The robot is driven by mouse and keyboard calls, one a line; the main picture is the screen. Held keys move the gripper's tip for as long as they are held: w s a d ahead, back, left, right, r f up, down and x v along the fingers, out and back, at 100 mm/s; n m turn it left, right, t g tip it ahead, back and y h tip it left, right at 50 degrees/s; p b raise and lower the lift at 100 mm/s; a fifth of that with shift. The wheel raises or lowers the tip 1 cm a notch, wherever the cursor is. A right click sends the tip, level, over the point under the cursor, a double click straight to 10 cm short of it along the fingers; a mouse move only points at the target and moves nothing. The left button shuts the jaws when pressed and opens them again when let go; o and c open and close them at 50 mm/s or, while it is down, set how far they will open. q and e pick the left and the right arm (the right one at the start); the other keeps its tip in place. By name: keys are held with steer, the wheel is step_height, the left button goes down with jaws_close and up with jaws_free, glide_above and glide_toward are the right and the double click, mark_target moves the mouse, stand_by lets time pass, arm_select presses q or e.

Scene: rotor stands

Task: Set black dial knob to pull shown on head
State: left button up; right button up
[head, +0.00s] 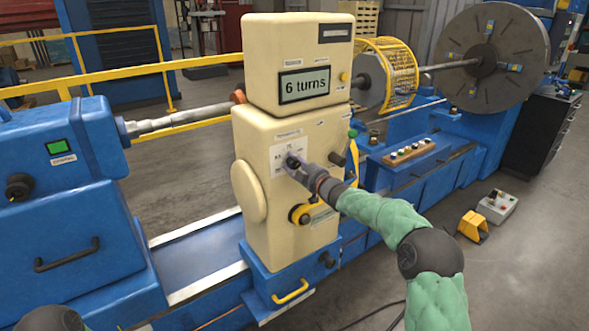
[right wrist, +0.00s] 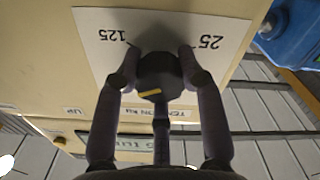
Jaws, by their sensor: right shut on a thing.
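The black dial knob (right wrist: 158,75) sits on a white scale plate (right wrist: 95,22) on the cream machine head (head: 262,120). The plate shows upside down in the right wrist view, with 125 at left and 25 at right. A yellow mark on the knob lies toward the lower side there, slightly left. My right gripper (right wrist: 160,82) has its fingers shut around the knob; in the head view it covers much of the knob (head: 292,161). My left gripper is not in view.
A blue cabinet (head: 60,215) stands left. A wooden block with pegs (head: 409,152) lies on the blue bed at right.

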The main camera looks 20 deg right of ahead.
steer(key=shift+f+n+b, duration=0.15)
steer(key=shift+n+b, duration=0.15)
steer(key=shift+n, duration=0.4)
steer(key=o, duration=1.2)
steer(key=shift+c, duration=0.2)
steer(key=v, duration=1.2)
